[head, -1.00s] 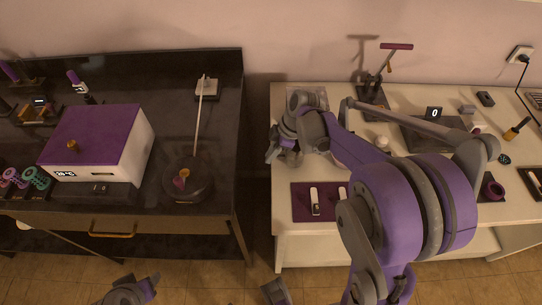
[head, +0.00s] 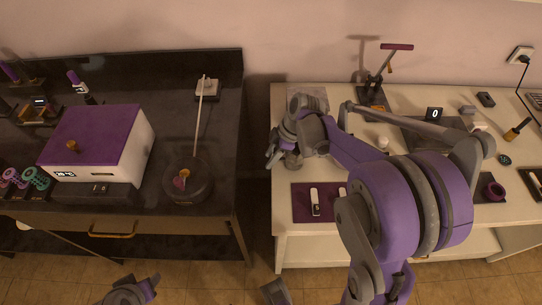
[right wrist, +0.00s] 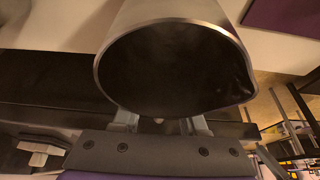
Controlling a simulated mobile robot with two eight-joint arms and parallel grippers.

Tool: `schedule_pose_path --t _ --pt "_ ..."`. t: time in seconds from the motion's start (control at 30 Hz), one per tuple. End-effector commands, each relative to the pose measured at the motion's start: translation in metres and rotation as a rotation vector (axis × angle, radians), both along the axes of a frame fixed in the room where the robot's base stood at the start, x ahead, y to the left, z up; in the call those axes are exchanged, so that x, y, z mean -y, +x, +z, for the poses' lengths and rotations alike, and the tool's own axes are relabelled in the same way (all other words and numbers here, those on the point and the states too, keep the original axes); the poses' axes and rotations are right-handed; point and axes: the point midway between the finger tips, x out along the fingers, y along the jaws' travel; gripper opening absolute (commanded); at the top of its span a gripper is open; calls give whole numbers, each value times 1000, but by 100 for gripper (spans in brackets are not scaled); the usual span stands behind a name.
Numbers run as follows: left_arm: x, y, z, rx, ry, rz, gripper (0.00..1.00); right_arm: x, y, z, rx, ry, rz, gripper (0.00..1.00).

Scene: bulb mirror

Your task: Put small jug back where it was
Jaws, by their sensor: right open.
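The small jug (right wrist: 175,60) fills the upper middle of the right wrist view. It is metal, with a bright rim, a dark inside and a spout at the lower right. In the head view the small jug (head: 292,161) shows partly at the left end of the white table, under my right gripper (head: 272,156). My right gripper is open, and its two fingers (right wrist: 158,124) reach to the jug from below in the wrist view. I cannot tell if they touch it. A purple-grey part of my left arm shows at the bottom left; its jaws cannot be made out.
The white table (head: 300,225) carries a purple mat (head: 300,207) with small white devices, a grey square plate (head: 312,97), a lever stand (head: 375,95) and a display reading 0 (head: 434,114). A black bench (head: 222,120) with a purple-topped box (head: 95,140) stands left, across a gap.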

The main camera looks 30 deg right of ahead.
Motion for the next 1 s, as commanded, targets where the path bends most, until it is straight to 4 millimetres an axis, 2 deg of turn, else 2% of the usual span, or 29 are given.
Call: schedule_pose_path --t 0.5,0.7,0.77,0.87,1.0 --pt "0 2 14 5 0 0 50 34 -18 91 1 0 -4 42" --pt "0 2 16 5 0 0 50 39 -22 109 -1 -1 -4 42" --pt "0 2 16 5 0 0 50 36 -25 110 -7 -5 -20 42" --pt "0 2 16 5 0 0 50 21 -37 109 -31 -23 -94 42" --pt "0 2 15 5 0 0 50 -12 -69 101 -69 -65 -301 42"
